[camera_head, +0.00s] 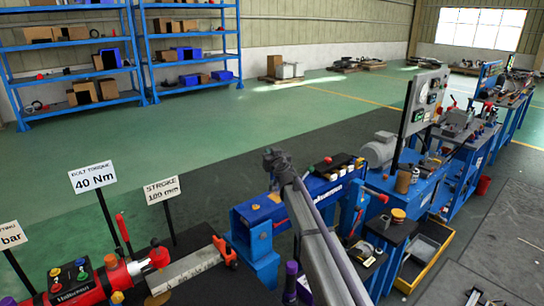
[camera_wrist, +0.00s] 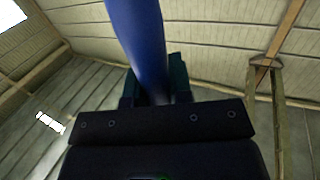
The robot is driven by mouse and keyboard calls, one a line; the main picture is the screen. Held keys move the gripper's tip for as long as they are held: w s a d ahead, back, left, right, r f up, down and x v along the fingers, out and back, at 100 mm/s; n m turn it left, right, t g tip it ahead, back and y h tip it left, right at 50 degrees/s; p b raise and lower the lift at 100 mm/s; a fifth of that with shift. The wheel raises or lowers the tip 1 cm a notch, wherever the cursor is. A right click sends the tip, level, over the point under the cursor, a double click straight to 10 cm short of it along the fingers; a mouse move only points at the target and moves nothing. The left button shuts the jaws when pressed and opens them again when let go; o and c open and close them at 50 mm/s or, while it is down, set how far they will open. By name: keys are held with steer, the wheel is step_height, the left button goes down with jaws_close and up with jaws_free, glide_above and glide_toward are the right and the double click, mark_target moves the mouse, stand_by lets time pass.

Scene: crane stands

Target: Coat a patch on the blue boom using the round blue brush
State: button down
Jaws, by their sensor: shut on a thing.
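My gripper (camera_wrist: 155,84) is shut on the round blue brush (camera_wrist: 138,40). In the wrist view its smooth blue handle rises from between the dark green fingers to the top edge; its bristles are not visible. In the head view the gripper itself cannot be made out clearly. The blue boom (camera_head: 337,186) lies at the centre right, with white lettering on its side and a small tan mark (camera_head: 275,197) on its top near the left end. My grey arm passes in front of it. The brush is not seen touching the boom.
A red cylinder unit (camera_head: 82,291) and sign cards (camera_head: 92,177) stand at the left. A grey control panel (camera_head: 424,98) rises behind the boom.

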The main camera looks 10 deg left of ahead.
step_height(320, 180, up, 3)
steer(key=p, duration=0.2)
steer(key=shift+r+p, duration=0.15)
steer(key=shift+p, duration=0.2)
stand_by(0.4)
